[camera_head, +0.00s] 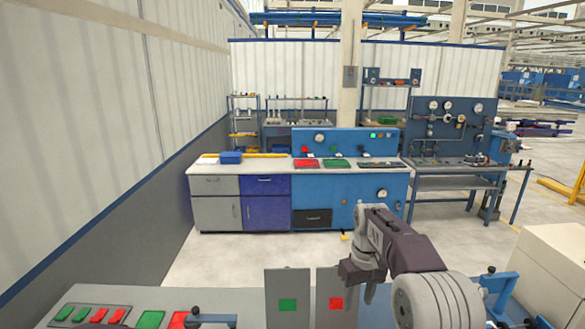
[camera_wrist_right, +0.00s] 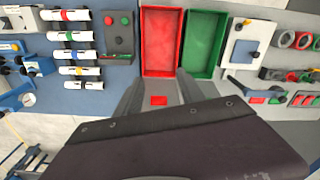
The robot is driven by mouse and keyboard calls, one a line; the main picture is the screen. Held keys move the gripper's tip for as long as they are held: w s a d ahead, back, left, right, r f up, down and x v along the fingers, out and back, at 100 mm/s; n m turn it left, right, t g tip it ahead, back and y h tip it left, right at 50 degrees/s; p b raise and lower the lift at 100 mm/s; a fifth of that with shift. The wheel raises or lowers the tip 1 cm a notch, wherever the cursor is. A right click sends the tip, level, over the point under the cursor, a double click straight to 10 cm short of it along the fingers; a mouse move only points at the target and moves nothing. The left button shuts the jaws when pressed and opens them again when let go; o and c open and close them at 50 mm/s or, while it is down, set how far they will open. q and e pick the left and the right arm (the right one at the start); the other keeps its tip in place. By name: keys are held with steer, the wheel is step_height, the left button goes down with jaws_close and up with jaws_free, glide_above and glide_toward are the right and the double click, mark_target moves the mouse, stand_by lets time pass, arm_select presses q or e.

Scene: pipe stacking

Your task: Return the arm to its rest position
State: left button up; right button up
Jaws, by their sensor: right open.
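My right arm comes in from the lower right of the head view. Its gripper (camera_head: 360,279) points down, open with nothing between the fingers. It hangs close to a grey panel with a red square (camera_head: 336,303), beside a like panel with a green square (camera_head: 288,304).
The right wrist view shows an empty-looking red tray (camera_wrist_right: 163,42), a green tray (camera_wrist_right: 203,45), banded white cylinders (camera_wrist_right: 75,54) and several rings (camera_wrist_right: 285,38). In the head view, a near worktop (camera_head: 226,296) runs along the bottom; open floor (camera_head: 250,255) separates it from a workbench (camera_head: 250,168).

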arm_select(q)
step_height(320, 180, down, 10)
steer(key=b, duration=0.7)
steer(key=shift+w+b, duration=0.25)
steer(key=shift+b, duration=0.15)
arm_select(e)
steer(key=s+d+f+m+t, duration=0.1)
steer(key=s+f+m, duration=0.2)
steer(key=s+f, duration=1.6)
steer(key=s, duration=0.3)
steer(key=shift+s+f+m, duration=0.15)
steer(key=shift+f+m, duration=0.1)
steer(key=shift+m, duration=0.05)
